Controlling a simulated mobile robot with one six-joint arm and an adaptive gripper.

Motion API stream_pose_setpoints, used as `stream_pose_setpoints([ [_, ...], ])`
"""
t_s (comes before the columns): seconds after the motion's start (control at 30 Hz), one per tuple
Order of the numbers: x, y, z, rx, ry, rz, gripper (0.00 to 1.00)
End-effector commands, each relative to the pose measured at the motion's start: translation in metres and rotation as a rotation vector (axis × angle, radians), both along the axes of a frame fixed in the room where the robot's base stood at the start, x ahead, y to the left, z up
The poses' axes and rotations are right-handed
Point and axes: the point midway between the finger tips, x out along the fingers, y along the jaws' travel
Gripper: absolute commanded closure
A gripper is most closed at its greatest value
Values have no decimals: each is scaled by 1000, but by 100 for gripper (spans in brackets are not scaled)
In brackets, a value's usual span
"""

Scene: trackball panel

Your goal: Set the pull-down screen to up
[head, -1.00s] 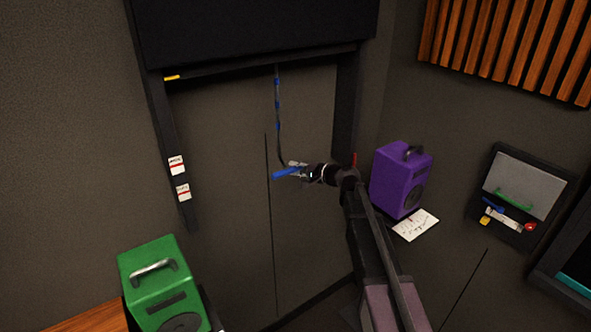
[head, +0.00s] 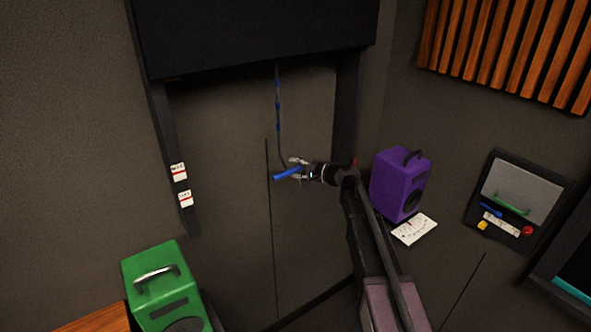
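The black pull-down screen housing (head: 262,36) spans the top of the head view. No screen bar shows below its lower edge. A dark pull cord with blue bands (head: 278,105) hangs from it, down to a blue handle (head: 287,173), which lies tilted. My gripper (head: 297,171) is at the cord's lower end, reaching from the right. Its fingers look spread, one above and one below the handle's right end. Contact with the handle is too small to tell.
A green speaker box (head: 160,285) stands at lower left and a purple one (head: 402,184) right of my arm. Two white labels (head: 179,172) are on the left frame post. A wall panel (head: 515,200) with small controls is at right.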

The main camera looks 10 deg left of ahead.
Motion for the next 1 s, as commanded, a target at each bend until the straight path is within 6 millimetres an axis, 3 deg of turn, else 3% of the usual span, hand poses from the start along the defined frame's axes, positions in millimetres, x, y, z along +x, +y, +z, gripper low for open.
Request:
stream_pose_setpoints([
  [0.47, -2, 0, -8, -3, 1, 2, 35],
  [1.0, -2, -1, -49, -4, 0, 3, 35],
])
